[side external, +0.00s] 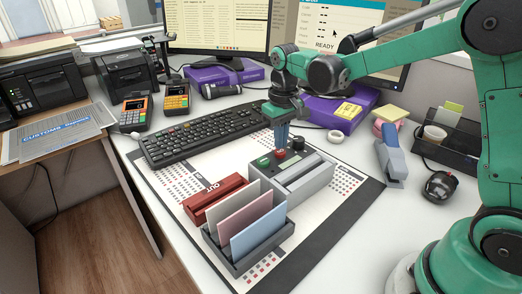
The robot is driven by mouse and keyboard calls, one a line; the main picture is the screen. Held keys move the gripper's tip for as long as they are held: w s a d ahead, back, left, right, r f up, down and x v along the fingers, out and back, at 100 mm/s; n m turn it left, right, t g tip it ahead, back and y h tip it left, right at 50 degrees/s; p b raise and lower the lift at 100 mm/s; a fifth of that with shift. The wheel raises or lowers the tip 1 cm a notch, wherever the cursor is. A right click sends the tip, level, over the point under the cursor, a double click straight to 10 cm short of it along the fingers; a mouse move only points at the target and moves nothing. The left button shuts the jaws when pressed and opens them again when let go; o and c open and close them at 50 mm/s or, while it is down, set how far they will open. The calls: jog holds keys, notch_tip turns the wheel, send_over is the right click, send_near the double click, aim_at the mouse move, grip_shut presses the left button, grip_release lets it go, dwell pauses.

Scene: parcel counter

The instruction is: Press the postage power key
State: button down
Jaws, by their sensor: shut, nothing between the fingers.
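A grey postage machine (310,182) with a slot along its top sits on the white mat with a dark border. On its sloped panel I see a green key (263,162), a red knob or key (280,155) and a black knob (298,142). I cannot read which one is the power key. My gripper (281,148) points down right over the red key, its fingers shut and empty. The fingertips look very close to the red key; I cannot tell whether they touch it.
A red block (213,201) and a dark holder with cards (246,245) stand in front of the machine. A keyboard (200,133) lies behind. A stapler (391,163), mouse (440,186) and tape roll (335,136) are right. Purple boxes (330,111) stand behind my gripper.

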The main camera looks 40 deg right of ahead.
jog(key=shift+f, duration=0.7)
dwell(0.6)
jog(key=shift+r, duration=0.75)
jog(key=shift+w+r, duration=0.15)
jog(key=shift+r, duration=2.5)
dwell(0.6)
jog(key=shift+r, duration=1.2)
dwell(0.5)
jog(key=t, duration=0.3)
send_near(281, 152)
notch_tip(281, 152, up, 3)
jog(key=s+a, duration=0.1)
jog(key=s, duration=0.2)
jog(key=s+a+f+t, duration=0.1)
jog(key=s+f+t, duration=0.2)
jog(key=s+t, duration=0.1)
jog(key=shift+s+f+n, duration=0.3)
jog(key=shift+s+f, duration=0.05)
jog(key=shift+s, duration=0.2)
